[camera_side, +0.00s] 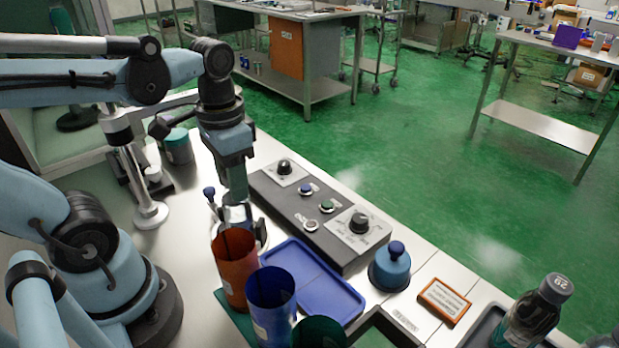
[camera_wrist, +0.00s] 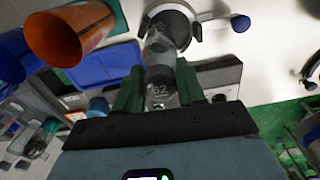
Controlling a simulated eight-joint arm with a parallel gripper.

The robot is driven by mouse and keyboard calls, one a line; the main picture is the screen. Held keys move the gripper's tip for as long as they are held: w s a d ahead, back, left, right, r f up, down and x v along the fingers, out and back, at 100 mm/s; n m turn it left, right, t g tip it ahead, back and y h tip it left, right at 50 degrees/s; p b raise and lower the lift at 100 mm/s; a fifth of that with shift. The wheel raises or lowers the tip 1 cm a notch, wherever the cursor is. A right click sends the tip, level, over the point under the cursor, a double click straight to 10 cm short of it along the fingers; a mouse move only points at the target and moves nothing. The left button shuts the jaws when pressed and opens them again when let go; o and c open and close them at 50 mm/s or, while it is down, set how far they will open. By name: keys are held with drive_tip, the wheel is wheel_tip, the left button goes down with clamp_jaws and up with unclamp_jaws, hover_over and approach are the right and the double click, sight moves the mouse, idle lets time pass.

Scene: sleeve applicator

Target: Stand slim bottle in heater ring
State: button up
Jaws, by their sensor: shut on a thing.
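My gripper (camera_side: 235,196) points down and is shut on the slim bottle, a clear one (camera_side: 236,214) with a dark cap marked 62. In the wrist view the bottle (camera_wrist: 160,50) sits upright between the green fingers (camera_wrist: 158,80). The heater ring (camera_side: 261,234) is a pale metal ring with a blue-knobbed handle. In the wrist view the ring (camera_wrist: 195,30) curves around the bottle's far end. The orange cup hides part of the ring from the side, so I cannot tell whether the bottle's base rests on anything.
An orange cup (camera_side: 234,268) and a blue cup (camera_side: 271,303) stand close in front of the ring. A blue tray (camera_side: 325,288) lies beside them. A control box (camera_side: 318,215) with knobs is to the right. Another bottle (camera_side: 530,315) stands at the far right.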

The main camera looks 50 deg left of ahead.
drive_tip(key=shift+r, duration=3.6)
drive_tip(key=shift+a, duration=0.15)
drive_tip(key=shift+a+f, duration=0.1)
drive_tip(key=shift+a, duration=0.65)
drive_tip(key=shift+f, duration=0.1)
drive_tip(key=shift+f, duration=3.45)
